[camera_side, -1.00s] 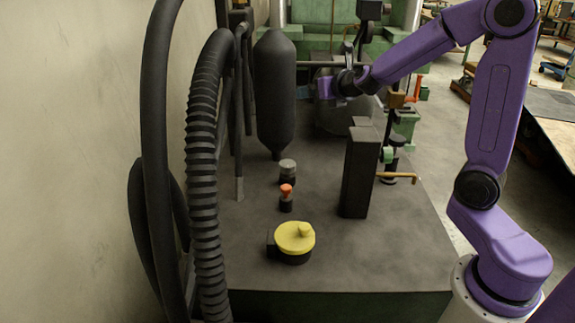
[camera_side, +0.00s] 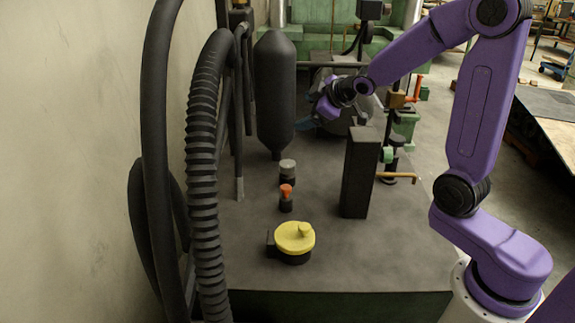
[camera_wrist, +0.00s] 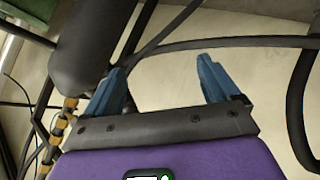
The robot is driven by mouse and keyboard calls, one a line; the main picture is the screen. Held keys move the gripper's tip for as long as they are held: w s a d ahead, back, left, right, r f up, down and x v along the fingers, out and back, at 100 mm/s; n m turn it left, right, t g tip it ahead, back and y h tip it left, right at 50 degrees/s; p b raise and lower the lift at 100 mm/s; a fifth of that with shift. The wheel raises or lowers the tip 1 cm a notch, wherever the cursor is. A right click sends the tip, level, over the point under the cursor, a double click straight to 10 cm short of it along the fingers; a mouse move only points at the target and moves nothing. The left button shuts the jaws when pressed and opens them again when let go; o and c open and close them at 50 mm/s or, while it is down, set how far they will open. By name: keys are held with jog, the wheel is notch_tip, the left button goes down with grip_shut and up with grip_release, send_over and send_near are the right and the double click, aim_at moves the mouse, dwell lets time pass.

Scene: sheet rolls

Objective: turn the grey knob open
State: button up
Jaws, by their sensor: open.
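The grey knob (camera_side: 287,167) is a short grey-topped cylinder on a dark base, standing on the dark bench just behind the orange knob (camera_side: 286,190). My gripper (camera_side: 305,124) is in the side view above the back of the bench, beside the dark hanging cylinder. It is up and to the right of the grey knob and apart from it. In the wrist view my gripper (camera_wrist: 160,82) shows two blue fingers spread wide with nothing between them. The grey knob does not show in the wrist view.
A yellow round knob (camera_side: 294,237) sits at the front of the bench (camera_side: 250,265). A tall dark block (camera_side: 359,175) stands right of the knobs. The dark hanging cylinder (camera_side: 274,90) is behind them. Thick black hoses (camera_side: 204,180) run down on the left.

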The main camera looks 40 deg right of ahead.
jog(key=w+d+r+m+t+h, duration=0.1)
jog(key=d+r+m+t+h, duration=0.2)
jog(key=m, duration=0.8)
send_near(289, 164)
jog(key=shift+g, duration=0.4)
jog(key=x, duration=1)
jog(key=shift+w+r, duration=0.1)
jog(key=shift+w, duration=0.4)
jog(key=shift+a, duration=0.1)
jog(key=c, duration=1)
jog(key=shift+o, duration=0.2)
jog(key=shift+n+y, duration=0.8)
